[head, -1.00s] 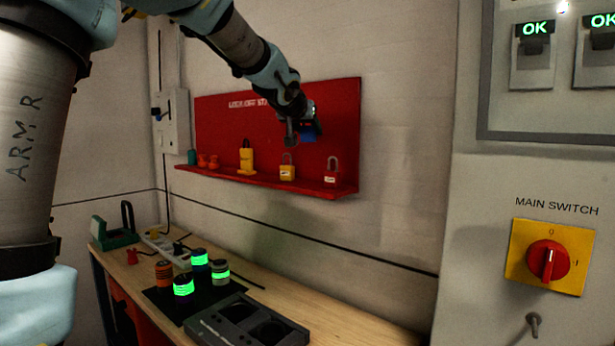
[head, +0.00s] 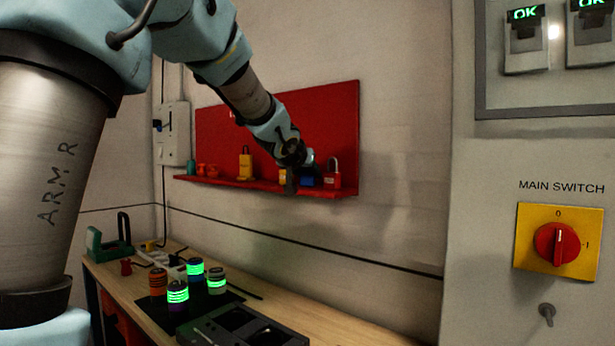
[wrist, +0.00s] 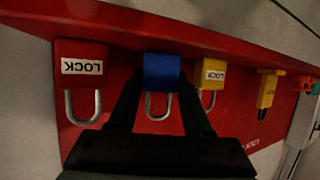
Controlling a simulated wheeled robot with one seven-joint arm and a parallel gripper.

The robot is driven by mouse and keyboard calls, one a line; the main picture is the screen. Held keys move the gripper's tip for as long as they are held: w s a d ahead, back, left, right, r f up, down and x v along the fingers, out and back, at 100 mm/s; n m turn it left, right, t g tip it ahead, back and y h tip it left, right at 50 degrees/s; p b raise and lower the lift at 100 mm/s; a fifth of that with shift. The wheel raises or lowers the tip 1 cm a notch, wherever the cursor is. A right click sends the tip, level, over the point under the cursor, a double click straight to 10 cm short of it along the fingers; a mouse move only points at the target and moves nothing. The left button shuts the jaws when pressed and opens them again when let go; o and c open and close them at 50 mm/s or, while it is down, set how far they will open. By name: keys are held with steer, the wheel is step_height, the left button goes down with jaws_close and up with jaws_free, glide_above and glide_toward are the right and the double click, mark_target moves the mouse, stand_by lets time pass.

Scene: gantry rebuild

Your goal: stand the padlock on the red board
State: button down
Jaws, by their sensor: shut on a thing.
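The red board (head: 320,115) is on the wall, with a narrow red shelf (head: 225,182) along its bottom edge. My gripper (head: 299,183) is at the shelf and shut on a blue padlock (head: 308,182). In the wrist view, the blue padlock (wrist: 162,70) is between the two fingertips, its shackle toward the palm and its base toward the shelf (wrist: 150,25). I cannot tell whether its base touches the shelf. A red padlock (head: 333,178) and a yellow padlock (wrist: 211,74) stand on either side of it.
A taller yellow item (head: 246,166) and small orange items (head: 207,170) stand farther left on the shelf. The workbench (head: 265,318) below holds several banded cylinders and a dark tray (head: 245,328). A grey panel with a main switch (head: 557,243) is at right.

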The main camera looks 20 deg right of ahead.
steer(key=shift+f, duration=0.1)
steer(key=c, duration=0.6)
jaws_free()
steer(key=v, duration=1.2)
steer(key=w+a+f+n+g+y, duration=0.1)
steer(key=a+f+n+g+y, duration=0.4)
steer(key=a+f, duration=1.35)
steer(key=s+a+f+n+g+y, duration=0.1)
steer(key=s+a+f+g+y, duration=0.2)
steer(key=s+a+f, duration=1)
step_height(320, 180, down, 2)
steer(key=shift+s+a+f+n+g+y, duration=0.2)
steer(key=shift+a+n+g+y, duration=0.15)
steer(key=shift+a, duration=0.3)
